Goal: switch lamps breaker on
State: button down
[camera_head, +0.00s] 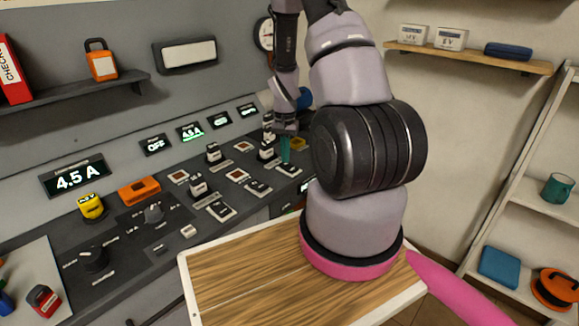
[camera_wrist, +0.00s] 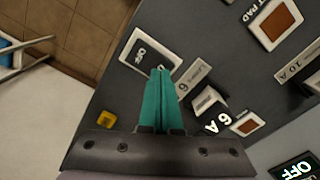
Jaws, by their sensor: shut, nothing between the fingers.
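My gripper (camera_head: 286,150) has teal fingers and is at the far right end of the sloped control panel (camera_head: 125,232). In the wrist view the fingers of my gripper (camera_wrist: 160,72) are together and empty, their tips over the edge of a black switch in a white frame (camera_wrist: 150,52). I cannot tell whether they touch it. Similar switches (camera_head: 221,211) and (camera_head: 258,188) lie along the panel's front.
Displays on the back wall read "4.5 A" (camera_head: 76,177) and "OFF" (camera_head: 155,145). A black block (camera_wrist: 210,103) and a yellow piece (camera_wrist: 190,120) are near my fingers. A wooden-topped table (camera_head: 235,280) stands in front. White shelves (camera_head: 525,200) are at the right.

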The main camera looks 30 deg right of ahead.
jog(key=shift+f, duration=0.45)
jog(key=shift+r, duration=3.55)
jog(key=s+a+r+n+t, duration=0.1)
jog(key=s+a+r, duration=0.1)
jog(key=r, duration=0.5)
jog(key=s+a+r+t, duration=0.1)
jog(key=a+r, duration=0.2)
jog(key=r, duration=0.5)
jog(key=s+a+r+n+t, duration=0.1)
jog(key=s+a+r+t, duration=0.1)
jog(key=r, duration=0.5)
jog(key=s+a+r+n+t+y, duration=0.1)
jog(key=s+a+r, duration=0.2)
jog(key=s+r, duration=0.3)
jog(key=s+a+r+t+y, duration=0.1)
jog(key=s+a+r+t, duration=0.1)
jog(key=s+r, duration=0.4)
jog(key=s+a, duration=0.1)
jog(key=s, duration=0.1)
jog(key=shift+s+a+r+n, duration=0.15)
jog(key=shift+s+r+n, duration=0.15)
jog(key=shift+r+n, duration=0.1)
